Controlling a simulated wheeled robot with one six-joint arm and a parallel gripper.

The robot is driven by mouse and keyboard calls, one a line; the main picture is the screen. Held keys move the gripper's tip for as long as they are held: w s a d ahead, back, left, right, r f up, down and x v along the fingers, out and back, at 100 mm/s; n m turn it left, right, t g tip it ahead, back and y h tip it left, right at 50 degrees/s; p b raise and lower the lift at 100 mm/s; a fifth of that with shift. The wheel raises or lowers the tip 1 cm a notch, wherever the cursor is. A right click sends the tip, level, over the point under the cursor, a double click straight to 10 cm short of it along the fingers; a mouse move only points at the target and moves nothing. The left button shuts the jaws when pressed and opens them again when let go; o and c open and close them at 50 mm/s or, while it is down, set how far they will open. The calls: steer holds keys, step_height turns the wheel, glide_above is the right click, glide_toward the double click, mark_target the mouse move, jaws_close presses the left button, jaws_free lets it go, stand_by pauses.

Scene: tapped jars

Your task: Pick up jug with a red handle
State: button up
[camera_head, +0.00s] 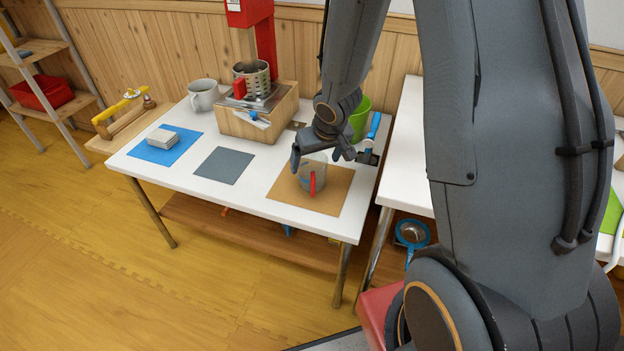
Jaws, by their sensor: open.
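The jug (320,173) is clear, with a red handle (313,183) on the side toward the camera. It stands upright on a brown mat (285,190) at the right part of the white table (205,190). My gripper (318,158) is open above the jug, with its fingers pointing down near the rim. One finger shows left of the jug and one to its right. From this view I cannot tell whether a finger touches the jug. Part of the jug's top is hidden by the gripper.
A wooden box with a red machine (255,115) stands behind the mats. A green container (360,118) stands close behind my gripper.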

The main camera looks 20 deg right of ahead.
steer(key=shift+b+x, duration=2.5)
steer(key=shift+x, duration=1.05)
steer(key=shift+s, duration=0.1)
steer(key=c, duration=1.2)
